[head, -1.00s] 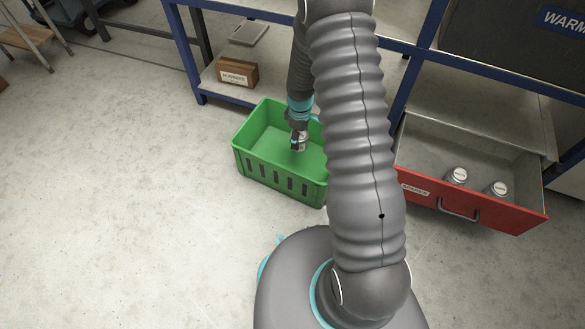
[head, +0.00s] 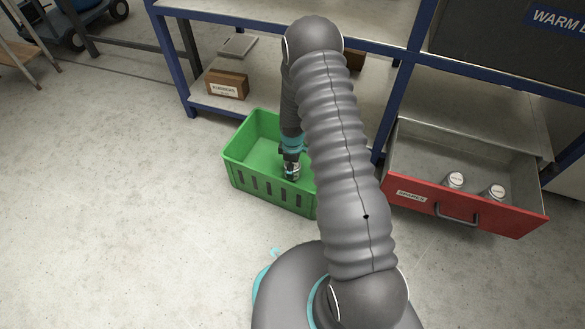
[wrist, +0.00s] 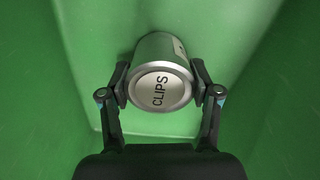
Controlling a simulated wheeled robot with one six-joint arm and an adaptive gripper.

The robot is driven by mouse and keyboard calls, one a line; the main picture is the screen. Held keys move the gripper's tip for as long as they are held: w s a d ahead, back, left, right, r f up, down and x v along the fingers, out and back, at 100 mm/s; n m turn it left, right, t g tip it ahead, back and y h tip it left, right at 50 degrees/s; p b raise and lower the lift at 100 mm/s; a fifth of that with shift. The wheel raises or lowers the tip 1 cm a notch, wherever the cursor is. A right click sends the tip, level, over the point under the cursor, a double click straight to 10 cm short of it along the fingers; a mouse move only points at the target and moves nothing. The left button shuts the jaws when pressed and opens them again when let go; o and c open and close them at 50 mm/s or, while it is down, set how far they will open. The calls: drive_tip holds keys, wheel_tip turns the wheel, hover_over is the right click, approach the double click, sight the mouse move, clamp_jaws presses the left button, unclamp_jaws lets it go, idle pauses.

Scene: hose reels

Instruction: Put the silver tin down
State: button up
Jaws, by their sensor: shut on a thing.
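The silver tin (wrist: 161,88) has a lid marked CLIPS and sits between my gripper's two fingers in the wrist view. My gripper (wrist: 160,90) is shut on its sides. In the head view my gripper (head: 291,168) and the tin (head: 291,172) are down inside the green crate (head: 270,198), below its rim. Green walls and floor fill the wrist view around the tin. I cannot tell whether the tin's bottom touches the crate floor.
An open red drawer (head: 465,208) at the right holds two silver tins (head: 455,180). A blue-framed shelf (head: 182,60) stands behind the crate with a cardboard box (head: 228,84) on its lower board.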

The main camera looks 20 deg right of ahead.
drive_tip(key=shift+f, duration=0.25)
drive_tip(key=shift+f, duration=0.1)
drive_tip(key=shift+f, duration=0.1)
drive_tip(key=o, duration=1.3)
